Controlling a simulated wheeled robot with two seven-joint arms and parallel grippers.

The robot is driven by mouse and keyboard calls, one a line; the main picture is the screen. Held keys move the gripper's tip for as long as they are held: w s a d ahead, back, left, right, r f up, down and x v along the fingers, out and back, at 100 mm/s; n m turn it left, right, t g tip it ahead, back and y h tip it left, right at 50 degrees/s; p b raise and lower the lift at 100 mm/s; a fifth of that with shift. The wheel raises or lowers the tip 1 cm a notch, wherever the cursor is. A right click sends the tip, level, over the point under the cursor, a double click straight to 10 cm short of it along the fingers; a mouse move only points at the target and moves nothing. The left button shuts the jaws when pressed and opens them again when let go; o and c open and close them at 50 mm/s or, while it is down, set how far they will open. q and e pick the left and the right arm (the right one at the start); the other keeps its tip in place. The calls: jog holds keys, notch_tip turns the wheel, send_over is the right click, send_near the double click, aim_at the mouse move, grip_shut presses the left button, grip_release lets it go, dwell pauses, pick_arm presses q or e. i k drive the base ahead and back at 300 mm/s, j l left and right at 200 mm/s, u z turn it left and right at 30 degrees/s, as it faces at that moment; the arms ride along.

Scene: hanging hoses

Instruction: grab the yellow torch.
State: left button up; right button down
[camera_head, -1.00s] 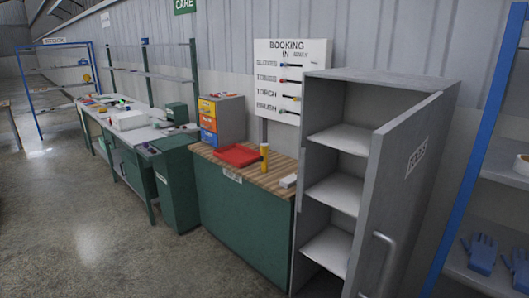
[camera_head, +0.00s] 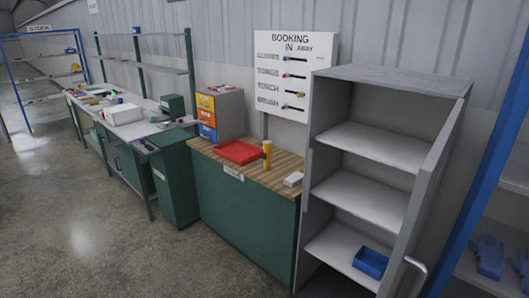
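The yellow torch (camera_head: 267,154) stands upright on the wooden top of the green cabinet (camera_head: 243,211). It is just right of a red tray (camera_head: 237,152) and left of a small white box (camera_head: 293,179). Neither of my grippers shows in the head view.
A grey locker (camera_head: 383,76) with its door open stands to the right, with a blue bin (camera_head: 370,262) on a low shelf. A drawer unit (camera_head: 218,114) sits left of the tray. A long bench (camera_head: 122,118) runs back left. The floor at front left is clear.

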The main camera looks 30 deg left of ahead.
aim_at(267, 144)
jog(key=i+j, duration=0.2)
jog(key=j, duration=0.15)
jog(key=i+j+z, duration=0.1)
jog(key=j, duration=0.3)
jog(key=i+j, duration=0.3)
jog(key=i+j+z, duration=0.1)
jog(key=j, duration=0.35)
jog(key=i+j, duration=0.3)
jog(key=i+j+z, duration=0.1)
jog(key=i+j, duration=0.2)
jog(key=j, duration=0.1)
